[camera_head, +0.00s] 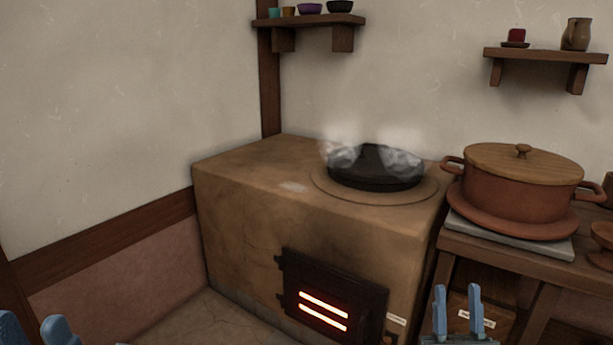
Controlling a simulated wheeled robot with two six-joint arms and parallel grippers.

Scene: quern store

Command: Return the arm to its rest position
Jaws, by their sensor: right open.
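My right gripper (458,302) shows at the bottom edge, right of centre. Its two blue fingers point up and stand apart with nothing between them. It appears in front of the wooden table and right of the stove's fire door. My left gripper (33,330) shows only in part in the bottom left corner. Its blue fingertips stand apart, and I see nothing between them. The rest of both arms is out of view.
A clay stove (245,200) fills the middle, with a steaming black pan (375,170) on top and a glowing fire door (335,300). A lidded clay pot (515,195) stands on the wooden table (490,250) at right. Shelves hang above. Floor shows at lower left.

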